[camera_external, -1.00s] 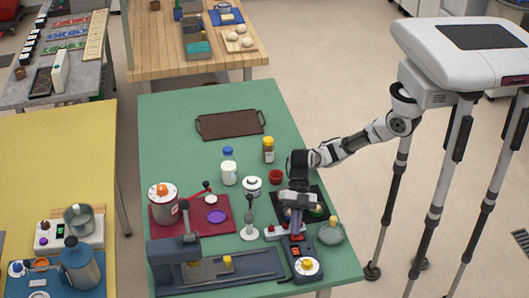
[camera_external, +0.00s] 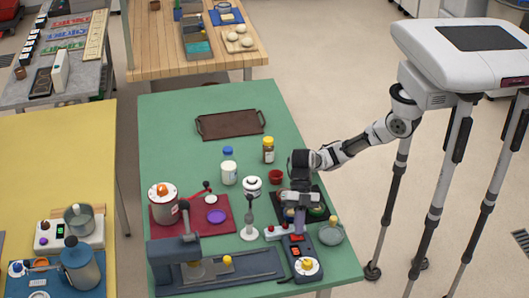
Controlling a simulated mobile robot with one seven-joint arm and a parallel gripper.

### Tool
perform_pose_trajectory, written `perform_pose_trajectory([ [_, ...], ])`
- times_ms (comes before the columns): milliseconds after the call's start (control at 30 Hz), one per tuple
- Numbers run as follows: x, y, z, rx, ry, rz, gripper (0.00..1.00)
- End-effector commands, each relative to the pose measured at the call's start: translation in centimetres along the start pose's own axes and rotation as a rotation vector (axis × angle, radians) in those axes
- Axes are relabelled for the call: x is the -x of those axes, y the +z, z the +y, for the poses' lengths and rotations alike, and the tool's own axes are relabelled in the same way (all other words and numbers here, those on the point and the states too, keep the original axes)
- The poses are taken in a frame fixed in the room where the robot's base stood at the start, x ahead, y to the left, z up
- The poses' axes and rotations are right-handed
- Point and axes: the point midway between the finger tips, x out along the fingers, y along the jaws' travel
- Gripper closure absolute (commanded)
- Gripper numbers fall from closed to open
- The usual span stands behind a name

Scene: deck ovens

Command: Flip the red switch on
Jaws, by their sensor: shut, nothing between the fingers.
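A dark blue-grey device (camera_external: 305,269) lies near the front right of the green table. A red switch (camera_external: 295,250) shows on its upper face; whether it is on or off is too small to tell. My gripper (camera_external: 300,230) points down over the far end of this device, just behind the switch. Its fingers are shut with nothing between them. I cannot tell whether the fingertips touch the device. The gripper partly hides the far end of the device and the dark tray behind it.
A glass flask (camera_external: 331,234) is close on the right. A blue-grey press (camera_external: 180,250) stands front left. The table around the brown tray (camera_external: 230,124) is mostly clear.

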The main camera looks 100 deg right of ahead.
Motion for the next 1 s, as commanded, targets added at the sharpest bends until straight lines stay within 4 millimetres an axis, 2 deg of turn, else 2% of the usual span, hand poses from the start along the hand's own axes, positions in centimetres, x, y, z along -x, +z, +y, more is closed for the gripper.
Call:
perform_pose_trajectory([
  [333,0.0,-0.1,-0.3,0.000,-0.006,-0.001,1.00],
  [467,0.7,-0.8,-0.3,0.002,-0.004,0.000,1.00],
  [667,3.7,-3.5,-0.4,0.002,0.000,0.001,1.00],
  [800,7.0,-3.0,-0.5,-0.002,0.003,0.001,1.00],
  [1000,10.9,-3.0,-0.8,-0.001,0.002,-0.001,1.00],
])
